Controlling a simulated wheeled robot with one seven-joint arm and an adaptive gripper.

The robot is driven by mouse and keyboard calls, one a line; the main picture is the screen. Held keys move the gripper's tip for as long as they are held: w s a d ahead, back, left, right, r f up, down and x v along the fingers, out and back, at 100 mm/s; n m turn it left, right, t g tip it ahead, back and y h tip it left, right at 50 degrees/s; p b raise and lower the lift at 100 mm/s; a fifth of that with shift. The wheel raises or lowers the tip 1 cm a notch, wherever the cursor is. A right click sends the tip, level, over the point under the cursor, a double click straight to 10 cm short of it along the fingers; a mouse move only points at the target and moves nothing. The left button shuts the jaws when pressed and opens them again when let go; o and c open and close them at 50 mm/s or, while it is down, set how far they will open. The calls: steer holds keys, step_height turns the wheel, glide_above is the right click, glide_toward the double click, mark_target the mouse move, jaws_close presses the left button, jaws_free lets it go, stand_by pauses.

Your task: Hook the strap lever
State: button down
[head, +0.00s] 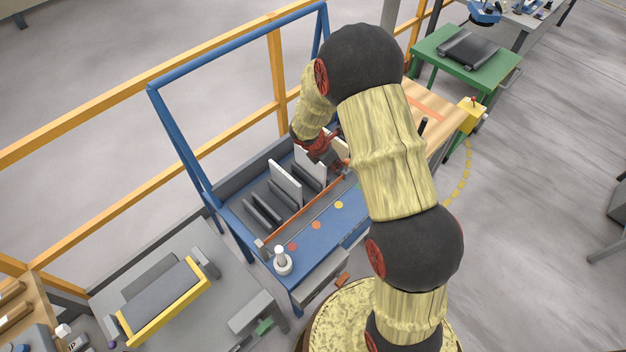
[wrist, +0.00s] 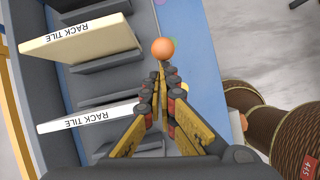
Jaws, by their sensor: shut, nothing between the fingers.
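My gripper (head: 343,167) is at the far end of the blue bench's rack, partly behind my arm in the head view. In the wrist view its fingers (wrist: 160,82) are shut together and empty. An orange round knob (wrist: 162,48) shows just past the fingertips; I cannot tell whether they touch it, or whether it is the lever's end. In the head view a thin orange strap or bar (head: 305,211) runs along the rack's front edge. No hook is clearly visible.
The blue bench top (head: 326,222) has coloured dots and a white post (head: 282,262). A blue frame (head: 172,125) and yellow railing (head: 277,72) stand behind. A grey table (head: 205,312) is at the lower left, and a yellow box (head: 470,117) is at the right.

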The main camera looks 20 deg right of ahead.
steer(key=w+d+p, duration=0.3)
steer(key=w+d, duration=0.1)
steer(key=d, duration=0.7)
steer(key=w+d+p, duration=0.3)
steer(key=w+d, duration=0.2)
steer(key=d, duration=0.6)
steer(key=shift+d, duration=0.15)
steer(key=shift+w, duration=0.1)
steer(key=s+a+r+b, duration=0.1)
steer(key=a+r, duration=0.7)
steer(key=shift+s+a, duration=0.15)
steer(key=shift+s, duration=0.2)
